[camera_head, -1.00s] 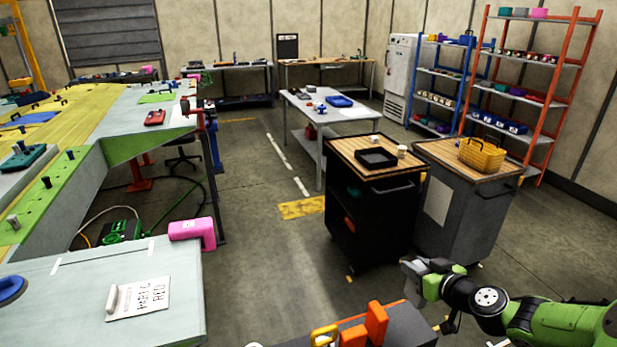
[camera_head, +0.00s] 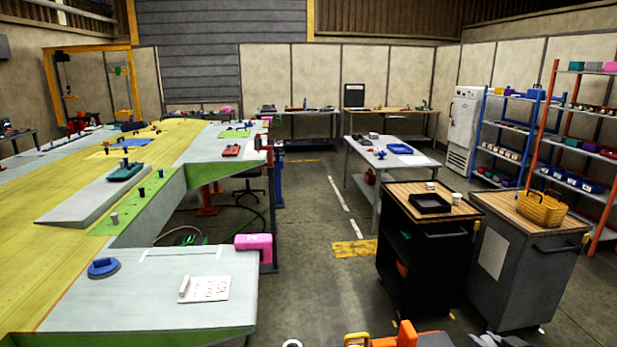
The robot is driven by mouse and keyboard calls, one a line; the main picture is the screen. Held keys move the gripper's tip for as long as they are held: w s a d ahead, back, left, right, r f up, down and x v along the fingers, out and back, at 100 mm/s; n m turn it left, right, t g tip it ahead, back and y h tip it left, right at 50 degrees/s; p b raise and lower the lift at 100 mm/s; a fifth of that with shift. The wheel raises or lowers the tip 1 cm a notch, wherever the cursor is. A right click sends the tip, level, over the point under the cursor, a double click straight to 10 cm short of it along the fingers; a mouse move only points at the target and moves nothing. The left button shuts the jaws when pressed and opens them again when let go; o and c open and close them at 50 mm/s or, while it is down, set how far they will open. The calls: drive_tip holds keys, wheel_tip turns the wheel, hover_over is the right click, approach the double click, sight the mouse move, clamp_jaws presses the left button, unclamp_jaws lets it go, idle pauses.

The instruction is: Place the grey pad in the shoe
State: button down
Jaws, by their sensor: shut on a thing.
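I cannot pick out the grey pad for sure. No part is plainly the shoe; a pink block-shaped piece (camera_head: 254,246) sits at the right corner of the near pale worktop (camera_head: 120,300), but I cannot tell what it is. My gripper's jaws are not visible. Only some dark grey pieces show at the bottom edge, right of centre, perhaps part of my arm. A white lettered card (camera_head: 208,289) with a light grey bar at its left end lies on the near worktop.
A blue round piece (camera_head: 103,268) lies on the near worktop's left. A black cart (camera_head: 425,265) and a grey cart (camera_head: 520,275) stand at right, the grey one bearing a yellow basket (camera_head: 541,209). Orange parts (camera_head: 406,335) show at the bottom. Floor between worktop and carts is clear.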

drive_tip(key=a+f+n+g+y+b, duration=0.1)
drive_tip(key=a+f+n+g+y, duration=0.2)
drive_tip(key=a, duration=1)
drive_tip(key=a+f+n+g+y+b, duration=0.1)
drive_tip(key=a+f+n+g+y, duration=0.1)
drive_tip(key=a+f+n+y, duration=0.5)
drive_tip(key=a+f, duration=0.1)
drive_tip(key=a, duration=0.5)
drive_tip(key=shift+f+n+g+y, duration=0.3)
drive_tip(key=shift+g+y, duration=0.1)
drive_tip(key=shift+w, duration=0.1)
